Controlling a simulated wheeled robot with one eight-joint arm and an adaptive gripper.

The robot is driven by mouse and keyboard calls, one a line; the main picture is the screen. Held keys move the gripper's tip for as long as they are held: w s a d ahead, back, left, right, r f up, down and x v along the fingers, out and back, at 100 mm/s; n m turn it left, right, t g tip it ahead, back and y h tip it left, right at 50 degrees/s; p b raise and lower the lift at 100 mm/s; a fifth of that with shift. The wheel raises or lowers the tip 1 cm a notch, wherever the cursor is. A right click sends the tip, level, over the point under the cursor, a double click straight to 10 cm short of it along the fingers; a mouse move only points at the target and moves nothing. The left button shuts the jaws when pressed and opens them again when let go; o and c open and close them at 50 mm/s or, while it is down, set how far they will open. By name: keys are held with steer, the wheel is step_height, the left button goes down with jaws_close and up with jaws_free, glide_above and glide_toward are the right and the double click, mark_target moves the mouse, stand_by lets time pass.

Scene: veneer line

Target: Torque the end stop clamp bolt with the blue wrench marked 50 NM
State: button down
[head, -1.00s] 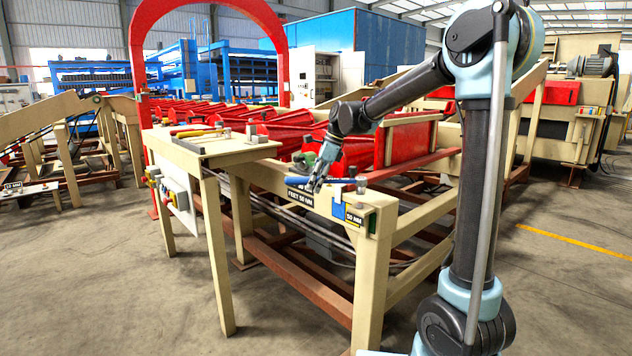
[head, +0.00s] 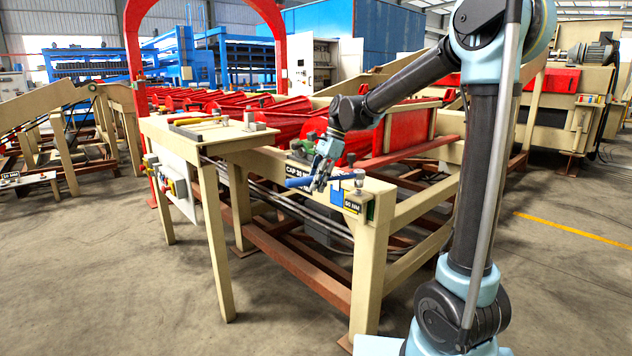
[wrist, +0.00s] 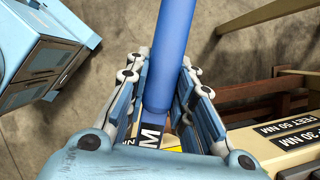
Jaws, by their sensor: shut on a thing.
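My gripper (head: 322,178) is shut on the blue wrench (head: 299,182) above the front beam of the beige frame. In the head view the blue handle sticks out to the left of the fingers. The wrench's head end is hidden. A grey clamp with an upright bolt (head: 359,180), which looks like the end stop clamp, sits at the beam's right end, right of the gripper and apart from the visible handle.
Black torque labels (wrist: 281,130) mark the beam. A beige bench (head: 205,138) with small tools stands left. Red rollers lie behind; the front floor is clear.

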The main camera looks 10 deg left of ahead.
steer(key=shift+s+d+f+n+g+h, duration=0.15)
steer(key=shift+s+d+n+g, duration=0.1)
steer(key=shift+s+d+n, duration=0.45)
steer(key=shift+s+d+f+n+g+h, duration=0.2)
steer(key=shift+s+d+n, duration=0.35)
steer(key=shift+s+n, duration=0.15)
steer(key=shift+s+d+f+n+g+h, duration=0.15)
steer(key=shift+s+d+n+g, duration=0.1)
steer(key=shift+s+d+n, duration=0.45)
steer(key=shift+f, duration=0.8)
steer(key=shift+a, duration=0.1)
steer(key=w+a+m+t+y, duration=0.1)
steer(key=w+a+m+t, duration=0.2)
steer(key=w+a+m, duration=0.2)
steer(key=shift+w+a+m+y, duration=0.35)
steer(key=shift+w+m, duration=1.45)
steer(key=shift+w, duration=0.7)
stand_by(0.5)
